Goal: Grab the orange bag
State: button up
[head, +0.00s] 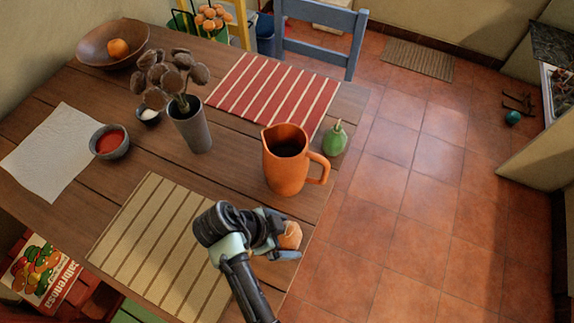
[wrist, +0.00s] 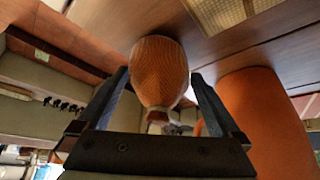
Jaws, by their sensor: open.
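The orange bag (wrist: 160,72) is a small rounded thing with a narrow neck, on the wooden table. In the head view the orange bag (head: 290,236) shows only in part at the table's right edge, partly hidden by my gripper. My gripper (head: 283,246) is beside it. In the wrist view my gripper (wrist: 160,85) is open, with one finger on each side of the bag. Whether the fingers touch it I cannot tell.
An orange jug (head: 287,175) stands close behind the bag and shows on the right in the wrist view (wrist: 262,115). A green pear-shaped thing (head: 335,139) is beside it. A striped beige mat (head: 150,235) lies left of my gripper. A grey vase (head: 190,128) stands farther back.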

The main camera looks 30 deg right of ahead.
jog(key=shift+d+f, duration=0.15)
jog(key=shift+f, duration=0.15)
jog(key=c, duration=1.4)
